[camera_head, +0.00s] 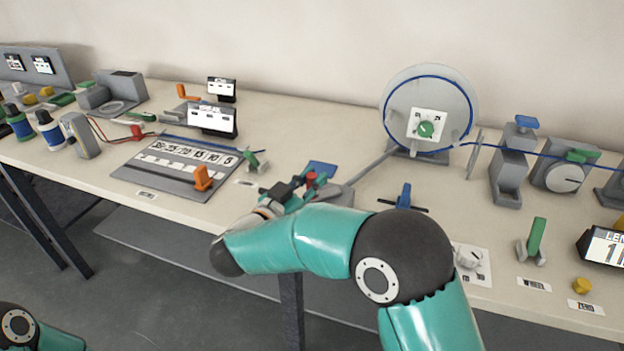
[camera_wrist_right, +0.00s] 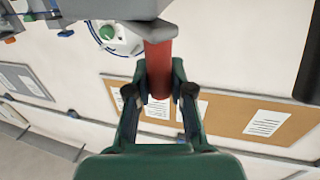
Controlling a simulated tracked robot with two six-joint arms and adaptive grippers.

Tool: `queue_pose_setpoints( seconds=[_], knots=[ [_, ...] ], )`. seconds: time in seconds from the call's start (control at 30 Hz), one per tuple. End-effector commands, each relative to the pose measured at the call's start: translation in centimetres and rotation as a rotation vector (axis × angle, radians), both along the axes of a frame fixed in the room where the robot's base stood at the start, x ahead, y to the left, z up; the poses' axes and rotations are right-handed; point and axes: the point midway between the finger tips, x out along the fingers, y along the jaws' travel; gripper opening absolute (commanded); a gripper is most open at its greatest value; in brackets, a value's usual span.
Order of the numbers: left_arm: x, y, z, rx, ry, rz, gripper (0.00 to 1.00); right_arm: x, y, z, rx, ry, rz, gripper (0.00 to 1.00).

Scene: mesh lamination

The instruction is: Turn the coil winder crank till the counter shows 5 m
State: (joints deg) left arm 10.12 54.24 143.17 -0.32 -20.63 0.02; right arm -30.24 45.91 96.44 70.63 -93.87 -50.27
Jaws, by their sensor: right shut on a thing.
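The coil winder (camera_head: 455,92) is a large pale disc with a blue cable around it and a green knob on a white plate. A grey rod (camera_head: 372,166) runs from its base toward my right gripper. My right gripper (camera_head: 293,190) is shut on the red crank handle (camera_head: 311,178). In the right wrist view the red handle (camera_wrist_right: 158,62) stands between the two fingers (camera_wrist_right: 158,92), under a grey arm piece (camera_wrist_right: 110,8). The counter (camera_head: 608,247) is cut off by the right edge; its label starts "LEN" and its figure starts with 1. My left gripper is out of view.
The blue cable runs right through a grey clamp block (camera_head: 510,165) and a dial unit (camera_head: 563,175). A blue-handled part (camera_head: 404,196) and a green lever (camera_head: 536,237) stand near the front edge. A numbered board (camera_head: 180,165) lies left of my right gripper.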

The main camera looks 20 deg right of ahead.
Motion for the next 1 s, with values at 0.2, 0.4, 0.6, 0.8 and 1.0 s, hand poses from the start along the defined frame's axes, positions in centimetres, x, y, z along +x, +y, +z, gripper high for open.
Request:
queue_pose_setpoints(
  seconds=[0.2,0.4,0.6,0.8,1.0],
  knots=[
    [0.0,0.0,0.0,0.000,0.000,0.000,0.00,0.0,0.0,0.1,0.000,-0.003,0.001,0.36],
    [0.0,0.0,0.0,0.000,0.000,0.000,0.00,0.0,0.0,0.1,0.000,-0.001,0.001,0.47],
    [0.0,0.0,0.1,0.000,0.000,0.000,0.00,-0.1,0.1,0.1,0.000,-0.001,0.001,0.47],
    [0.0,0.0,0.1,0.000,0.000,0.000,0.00,-1.3,1.7,0.1,-0.001,-0.001,0.004,0.47],
    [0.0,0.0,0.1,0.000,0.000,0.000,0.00,-3.5,4.0,0.0,-0.001,-0.001,0.004,0.47]
  ],
)
